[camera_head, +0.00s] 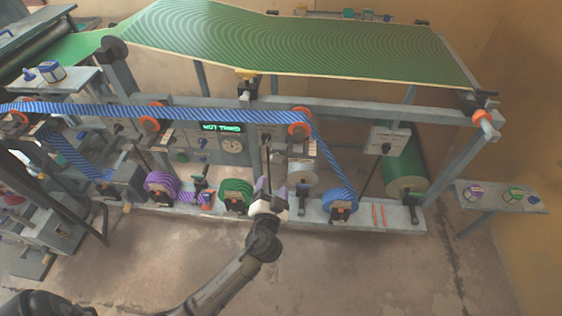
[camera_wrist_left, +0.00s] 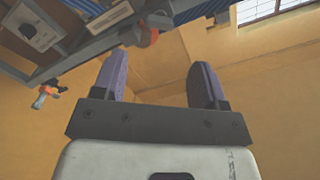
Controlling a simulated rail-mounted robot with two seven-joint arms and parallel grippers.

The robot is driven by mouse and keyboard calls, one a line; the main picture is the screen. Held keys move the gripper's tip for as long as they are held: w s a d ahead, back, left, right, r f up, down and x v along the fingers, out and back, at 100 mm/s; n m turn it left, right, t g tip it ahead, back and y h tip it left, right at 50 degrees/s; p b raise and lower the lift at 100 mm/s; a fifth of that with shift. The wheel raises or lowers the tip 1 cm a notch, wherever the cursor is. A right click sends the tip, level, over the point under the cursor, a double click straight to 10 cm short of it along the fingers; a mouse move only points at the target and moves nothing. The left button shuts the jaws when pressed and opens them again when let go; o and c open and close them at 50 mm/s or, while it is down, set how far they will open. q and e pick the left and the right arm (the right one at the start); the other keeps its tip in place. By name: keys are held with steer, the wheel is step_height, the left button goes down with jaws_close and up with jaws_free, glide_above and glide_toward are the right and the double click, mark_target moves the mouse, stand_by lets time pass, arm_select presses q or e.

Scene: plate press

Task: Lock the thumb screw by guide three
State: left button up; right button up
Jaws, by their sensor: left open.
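My left gripper (camera_head: 270,187) is open and empty in the head view, its purple-grey fingers pointing up in front of the lower shelf between the green roll and the right-hand blue roll. In the left wrist view my left gripper (camera_wrist_left: 157,65) shows both fingers apart with nothing between them. An orange-ended guide roller (camera_head: 299,123) carries the blue striped web (camera_head: 220,113) above and right of the gripper. An orange roller end (camera_wrist_left: 143,37) shows beyond the fingers in the wrist view. I cannot make out guide numbers or tell which part is the thumb screw. My right gripper is not in view.
The green roll (camera_head: 235,196), purple roll (camera_head: 162,185) and blue roll (camera_head: 341,203) stand along the low shelf. A grey frame rail (camera_head: 370,108) crosses above. A small side table (camera_head: 490,203) is at the right. The floor in front is clear.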

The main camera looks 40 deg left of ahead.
mark_target(276, 162)
arm_select(q)
steer(key=x, duration=1)
steer(key=shift+w+a, duration=0.15)
steer(key=shift+w, duration=0.1)
steer(key=shift+c, duration=0.5)
steer(key=c, duration=0.8)
